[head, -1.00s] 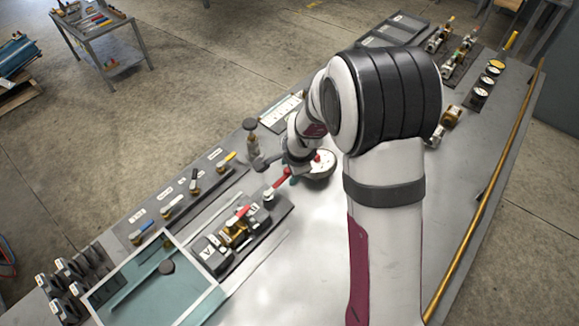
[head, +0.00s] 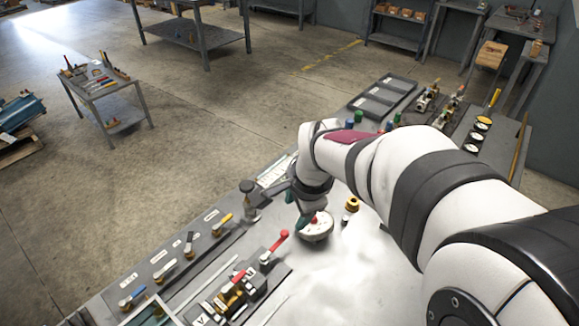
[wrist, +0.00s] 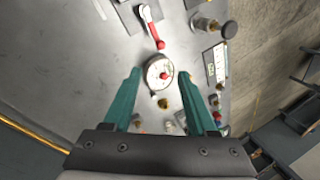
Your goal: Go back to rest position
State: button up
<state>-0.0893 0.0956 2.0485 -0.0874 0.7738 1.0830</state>
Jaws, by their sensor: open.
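My gripper (head: 306,212) hangs low over the grey workbench (head: 345,285) in the head view, at the end of my white arm. In the wrist view my gripper (wrist: 159,75) has its two teal fingers spread apart with nothing held between them. A round white dial gauge with a red centre (wrist: 157,66) shows between and beyond the fingertips. The same gauge (head: 319,232) lies on the bench right beside the gripper in the head view. I cannot tell whether a finger touches it.
A valve assembly with a red lever (head: 279,240) sits front left of the gauge. A row of small coloured-handle valves (head: 159,268) lines the left edge. A brass fitting (head: 352,203) stands right of the gauge. Black trays (head: 385,97) lie at the back.

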jog(key=shift+r, duration=0.1)
jog(key=s+d+n+g, duration=0.1)
jog(key=s+n+g, duration=0.3)
jog(key=s, duration=2.1)
jog(key=n, duration=0.5)
jog(key=shift+s+d+y, duration=0.15)
jog(key=shift+d+y, duration=0.15)
